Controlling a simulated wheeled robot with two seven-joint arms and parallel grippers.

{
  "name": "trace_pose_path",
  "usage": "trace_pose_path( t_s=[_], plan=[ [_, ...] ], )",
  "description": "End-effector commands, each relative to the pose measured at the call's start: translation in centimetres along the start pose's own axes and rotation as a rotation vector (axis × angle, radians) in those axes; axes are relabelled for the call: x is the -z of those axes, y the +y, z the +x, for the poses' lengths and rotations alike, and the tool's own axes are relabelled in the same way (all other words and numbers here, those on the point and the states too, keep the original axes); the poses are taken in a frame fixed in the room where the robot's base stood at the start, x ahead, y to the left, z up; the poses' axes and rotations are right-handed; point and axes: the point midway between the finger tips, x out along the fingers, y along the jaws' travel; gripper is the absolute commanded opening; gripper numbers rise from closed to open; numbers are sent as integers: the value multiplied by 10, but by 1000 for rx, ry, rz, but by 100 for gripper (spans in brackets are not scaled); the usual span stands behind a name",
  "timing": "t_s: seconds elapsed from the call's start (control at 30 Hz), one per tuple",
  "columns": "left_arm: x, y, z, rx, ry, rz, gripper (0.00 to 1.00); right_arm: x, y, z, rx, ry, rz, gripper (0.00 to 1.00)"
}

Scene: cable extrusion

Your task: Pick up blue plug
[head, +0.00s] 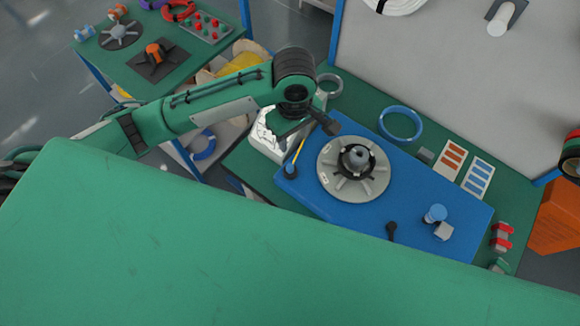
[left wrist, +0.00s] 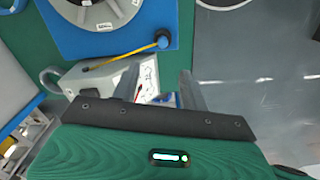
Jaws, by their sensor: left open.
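A blue cylindrical piece (head: 434,213), which may be the blue plug, stands at the right end of the blue board (head: 310,201), beside a small pale block (head: 443,232). My left gripper (head: 303,130) is open and empty above the white box (head: 268,141), left of the grey disc and well away from the blue cylinder. In the left wrist view its fingers (left wrist: 160,82) frame part of the box and a small blue patch. My right gripper is out of view.
A grey disc with a dark hub (head: 353,168) sits mid-board. A black-headed piece (head: 391,231) lies near its front edge. A blue ring (head: 400,124) and two slotted cards (head: 449,159) lie behind. A grey panel (head: 450,75) rises at the back.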

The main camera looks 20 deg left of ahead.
Motion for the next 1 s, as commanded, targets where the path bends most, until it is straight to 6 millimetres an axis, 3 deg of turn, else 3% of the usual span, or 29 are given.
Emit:
trace_pose_path(
  t_s=[0.4,0.67,1.0],
  plan=[
    [1,-2,69,6,1,-9,45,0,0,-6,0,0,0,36],
    [2,-3,89,5,1,-8,45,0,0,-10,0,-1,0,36],
    [6,-7,132,4,2,-6,45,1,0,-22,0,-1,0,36]
  ],
)
